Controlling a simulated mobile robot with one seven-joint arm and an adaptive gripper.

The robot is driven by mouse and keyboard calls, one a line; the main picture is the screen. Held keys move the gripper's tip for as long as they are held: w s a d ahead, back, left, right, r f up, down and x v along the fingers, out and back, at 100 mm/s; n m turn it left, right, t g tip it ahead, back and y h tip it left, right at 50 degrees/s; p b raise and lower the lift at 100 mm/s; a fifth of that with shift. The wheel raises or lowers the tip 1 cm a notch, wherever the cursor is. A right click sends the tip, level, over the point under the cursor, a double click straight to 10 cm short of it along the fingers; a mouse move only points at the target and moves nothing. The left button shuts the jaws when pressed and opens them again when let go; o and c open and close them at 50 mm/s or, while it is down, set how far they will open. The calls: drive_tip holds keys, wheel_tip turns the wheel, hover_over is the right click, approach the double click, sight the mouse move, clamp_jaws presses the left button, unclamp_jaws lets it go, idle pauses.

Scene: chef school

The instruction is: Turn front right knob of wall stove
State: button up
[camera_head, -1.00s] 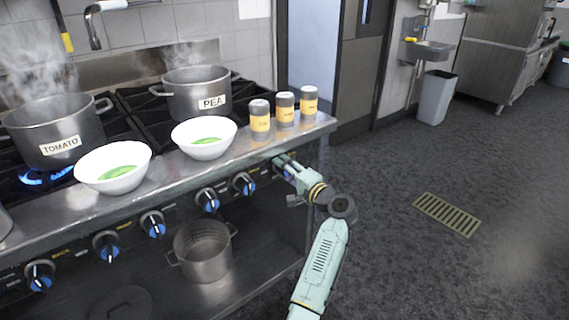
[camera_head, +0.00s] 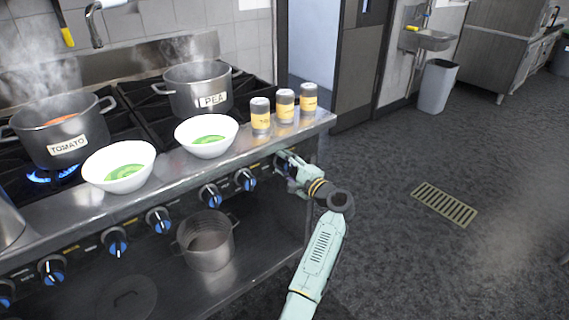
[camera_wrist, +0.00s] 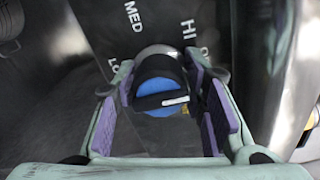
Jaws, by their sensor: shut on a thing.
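The stove (camera_head: 262,150) stands at the left in the head view, with a row of black knobs with blue faces along its front. My gripper (camera_head: 284,162) is at the right end of this row, at the front right knob. In the wrist view my gripper (camera_wrist: 160,82) has its purple-padded fingers on either side of the knob (camera_wrist: 157,92), shut on it. The knob's white pointer mark lies nearly level, towards the right of that picture. Labels MED, HI and LO show on the panel around it. In the head view the gripper largely hides this knob.
Two steaming pots, tomato (camera_head: 62,135) and pea (camera_head: 197,92), stand on the stove. Two white bowls (camera_head: 120,180) (camera_head: 207,149) and three shakers (camera_head: 285,106) line its front ledge. An empty pot (camera_head: 207,252) sits on the lower shelf. The floor right of my arm is clear.

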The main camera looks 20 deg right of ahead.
drive_tip(key=o, duration=1.2)
drive_tip(key=shift+c, duration=0.2)
drive_tip(key=v, duration=1.2)
